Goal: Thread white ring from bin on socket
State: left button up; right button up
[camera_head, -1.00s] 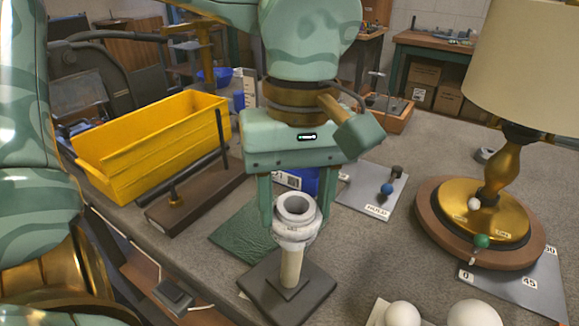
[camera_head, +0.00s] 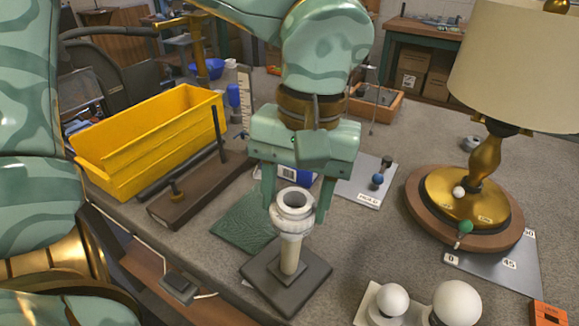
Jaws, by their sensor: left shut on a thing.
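My left gripper (camera_head: 295,203) points down at the middle, one finger on each side of a white ring (camera_head: 294,213), and is shut on it. The ring is at the top of the pale socket (camera_head: 290,232), which stands upright on a post over a dark square base (camera_head: 312,281). The ring looks level and around the socket's upper part; I cannot tell how far down it sits. The yellow bin (camera_head: 150,150) is at the left; its far inner wall shows, and its floor is mostly hidden. My right gripper is not in view.
A lamp with a beige shade (camera_head: 520,70) and round wooden base (camera_head: 415,205) stands at the right. White bulbs (camera_head: 457,302) are at the front right. A dark wooden stand with a rod (camera_head: 185,200) lies beside the bin. A green mat (camera_head: 240,222) lies behind the socket base.

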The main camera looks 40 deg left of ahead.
pick_arm(q)
jog(key=shift+f+m, duration=0.15)
jog(key=shift+m, duration=0.95)
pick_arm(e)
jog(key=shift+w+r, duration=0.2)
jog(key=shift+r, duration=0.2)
pick_arm(q)
jog(key=shift+p, duration=0.3)
jog(key=shift+s+m+y+p, duration=0.1)
jog(key=shift+m+y+p, duration=0.3)
jog(key=shift+m, duration=0.5)
jog(key=shift+m+p, duration=0.45)
jog(key=shift+m, duration=0.55)
jog(key=shift+d+m+p, duration=0.1)
jog(key=shift+m+p, duration=0.3)
jog(key=shift+m, duration=0.6)
jog(key=shift+m+y, duration=0.3)
jog(key=shift+m, duration=0.3)
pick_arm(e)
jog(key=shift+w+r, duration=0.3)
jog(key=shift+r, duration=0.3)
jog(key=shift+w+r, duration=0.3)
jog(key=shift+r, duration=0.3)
